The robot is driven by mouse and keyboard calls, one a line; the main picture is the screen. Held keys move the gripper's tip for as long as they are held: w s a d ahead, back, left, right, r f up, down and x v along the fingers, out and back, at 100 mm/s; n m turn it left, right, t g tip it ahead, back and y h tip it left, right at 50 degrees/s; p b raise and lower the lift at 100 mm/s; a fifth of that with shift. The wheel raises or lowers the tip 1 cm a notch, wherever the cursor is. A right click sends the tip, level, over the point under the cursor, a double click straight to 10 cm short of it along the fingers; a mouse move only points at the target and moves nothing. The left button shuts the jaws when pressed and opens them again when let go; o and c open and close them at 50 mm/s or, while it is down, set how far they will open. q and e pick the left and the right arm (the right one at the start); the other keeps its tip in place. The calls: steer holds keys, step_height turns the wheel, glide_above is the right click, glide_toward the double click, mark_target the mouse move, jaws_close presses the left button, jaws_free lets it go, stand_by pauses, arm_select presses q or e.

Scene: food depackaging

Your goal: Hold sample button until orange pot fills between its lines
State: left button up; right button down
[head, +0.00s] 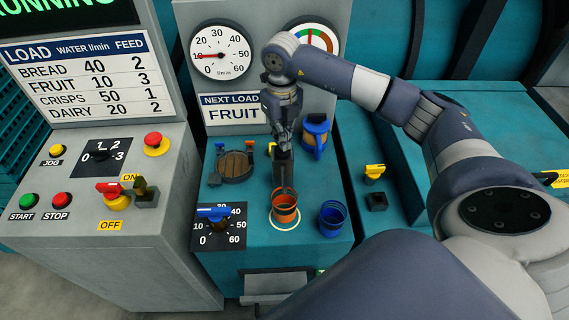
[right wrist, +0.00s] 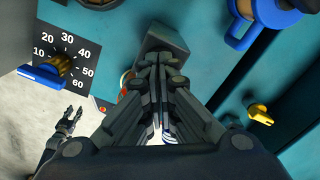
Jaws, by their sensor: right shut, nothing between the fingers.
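The orange pot (head: 285,208) stands upright inside a pale ring on the teal deck, under a grey spout (head: 284,178). Its fill level and lines are too small to read. My right gripper (head: 283,146) is shut and empty, pointing down at the grey block above the spout. In the right wrist view its closed fingertips (right wrist: 161,60) are against or just over that block (right wrist: 165,38). The sample button is hidden, so I cannot tell whether it is pressed. My left gripper (right wrist: 74,113) shows small at the lower left there, fingers apart and empty.
A blue pot (head: 333,219) stands right of the orange one. A gauge (head: 221,53) reads about 10; a sign (head: 232,114) says FRUIT.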

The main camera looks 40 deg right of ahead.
steer(key=shift+f+b, duration=0.85)
steer(key=shift+f, duration=0.4)
stand_by(5.2)
steer(key=shift+r+p, duration=1.95)
steer(key=shift+r, duration=1.2)
steer(key=shift+f, duration=0.1)
